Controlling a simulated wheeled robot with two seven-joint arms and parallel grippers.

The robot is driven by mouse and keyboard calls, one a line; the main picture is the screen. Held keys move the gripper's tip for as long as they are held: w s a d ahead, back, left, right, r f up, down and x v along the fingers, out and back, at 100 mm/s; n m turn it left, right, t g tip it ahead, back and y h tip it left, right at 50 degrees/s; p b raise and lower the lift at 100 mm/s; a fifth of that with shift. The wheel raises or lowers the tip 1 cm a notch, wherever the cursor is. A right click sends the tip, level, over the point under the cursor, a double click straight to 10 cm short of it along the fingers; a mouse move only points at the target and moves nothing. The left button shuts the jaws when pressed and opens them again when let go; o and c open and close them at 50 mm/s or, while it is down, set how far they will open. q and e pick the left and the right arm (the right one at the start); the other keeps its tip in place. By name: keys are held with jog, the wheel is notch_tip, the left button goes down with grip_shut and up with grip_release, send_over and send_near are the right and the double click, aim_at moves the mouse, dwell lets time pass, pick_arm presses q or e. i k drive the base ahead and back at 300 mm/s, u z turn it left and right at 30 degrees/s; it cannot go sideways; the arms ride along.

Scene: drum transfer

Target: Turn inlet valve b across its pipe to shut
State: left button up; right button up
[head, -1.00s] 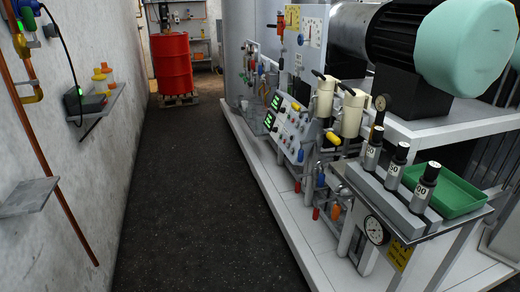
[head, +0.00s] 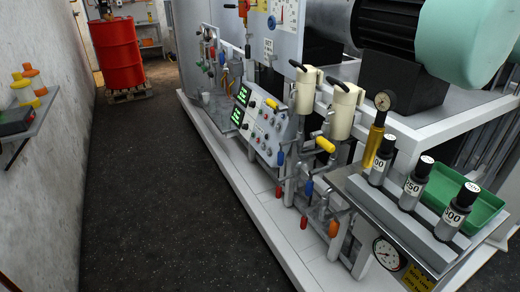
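Several coloured valve handles show on the pipework of the skid at the right. A yellow handle (head: 325,144) sticks out below the cream canisters, and another yellow handle (head: 271,103) is at the top of the control panel. Lower down are a blue handle (head: 310,188), a red one (head: 304,221) hanging down and an orange one (head: 333,229). I cannot read any label that tells which is inlet valve b, nor how it lies to its pipe. Neither of my grippers is in view.
A shelf at right carries dark cylinders (head: 411,189) and a green tray (head: 468,196), with a round gauge (head: 387,254) below. A red drum (head: 117,52) stands on a pallet at the back. The dark floor (head: 160,180) is clear.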

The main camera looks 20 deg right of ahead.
aim_at(281, 155)
jog(key=z, duration=0.45)
jog(key=i, duration=0.8)
jog(key=z, duration=0.95)
jog(key=i, duration=0.6)
jog(key=z, duration=0.05)
